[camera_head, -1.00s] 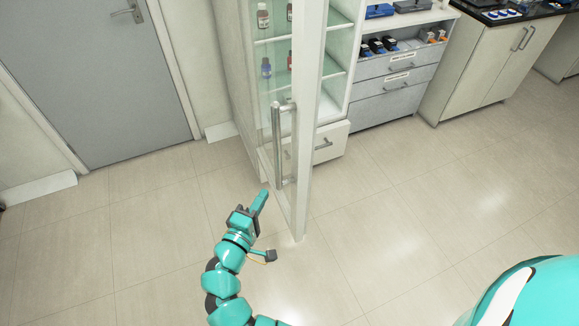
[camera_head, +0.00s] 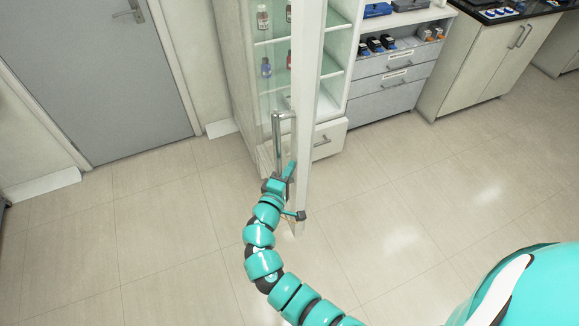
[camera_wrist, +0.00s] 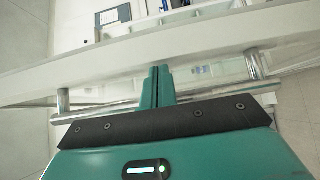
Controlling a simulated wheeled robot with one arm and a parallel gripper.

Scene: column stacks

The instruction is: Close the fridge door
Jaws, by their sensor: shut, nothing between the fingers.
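The fridge is a tall white cabinet with glass shelves (camera_head: 300,72) holding small bottles. Its door (camera_head: 306,130) stands open, swung out toward me and seen nearly edge-on. A long metal handle (camera_head: 277,140) runs down the door's left face. My gripper (camera_head: 292,168) is at the lower part of the door, beside the handle. In the wrist view, the shut fingers (camera_wrist: 159,82) point at the white door frame (camera_wrist: 130,55), with the handle bar (camera_wrist: 95,110) running across close to them. I cannot tell whether they touch the door. Nothing is between the fingers.
A grey door (camera_head: 95,70) is in the wall at left. Grey drawers (camera_head: 390,90) and a cream cabinet (camera_head: 485,65) stand right of the fridge. The tiled floor (camera_head: 160,240) around the fridge door is clear.

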